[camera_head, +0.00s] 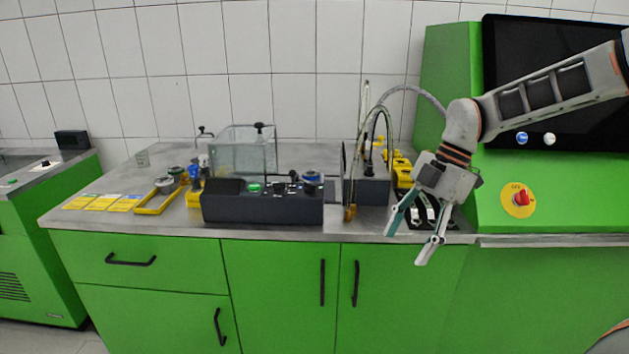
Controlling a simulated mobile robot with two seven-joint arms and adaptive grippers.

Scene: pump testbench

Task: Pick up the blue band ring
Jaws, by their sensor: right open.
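A small blue ring-like item (311,176) sits at the back right of the dark control box on the grey bench. It is small in the picture, so I cannot tell for certain that it is the blue band ring. My right gripper (405,246) is open and empty, with its fingers pointing down near the bench's front edge. It is to the right of the blue item and well apart from it. My left gripper is not in view.
The dark control box (262,208) has a clear tank (243,152) behind it. A pump unit with hoses (370,190) stands between the box and my right gripper. Yellow trays (157,201) and cards are at left. A green cabinet with a red stop button (521,197) is at right.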

